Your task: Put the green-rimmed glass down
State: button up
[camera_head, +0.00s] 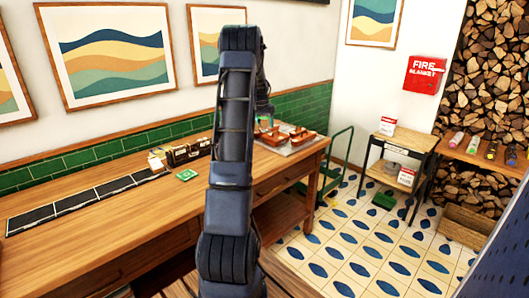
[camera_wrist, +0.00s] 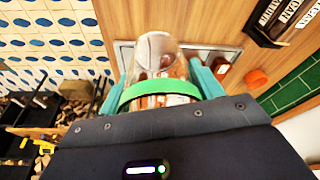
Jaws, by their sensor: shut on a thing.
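The green-rimmed glass (camera_wrist: 160,91) is clear, with a bright green band at the end nearer my wrist camera. My gripper (camera_wrist: 161,84) is shut on it, with a teal finger on either side. In the wrist view, the glass's far end points towards a pale tray (camera_wrist: 122,52) on the wooden counter. I cannot tell whether the glass touches the tray. In the head view, my own arm hides the glass and most of the gripper. The tray (camera_head: 284,150) shows there at the counter's far right end, with copper-coloured things on it.
The wooden counter (camera_head: 125,220) has a dark strip (camera_head: 85,198), a green square (camera_head: 187,174) and a dark box row (camera_head: 188,152). A green trolley (camera_head: 335,165) stands past its right end. An orange thing (camera_wrist: 256,78) lies right of the tray. The counter's front is clear.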

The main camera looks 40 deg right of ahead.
notch_tip(320, 180, down, 16)
jog(key=shift+r, duration=0.1)
dwell(0.5)
jog(key=o, duration=1.1)
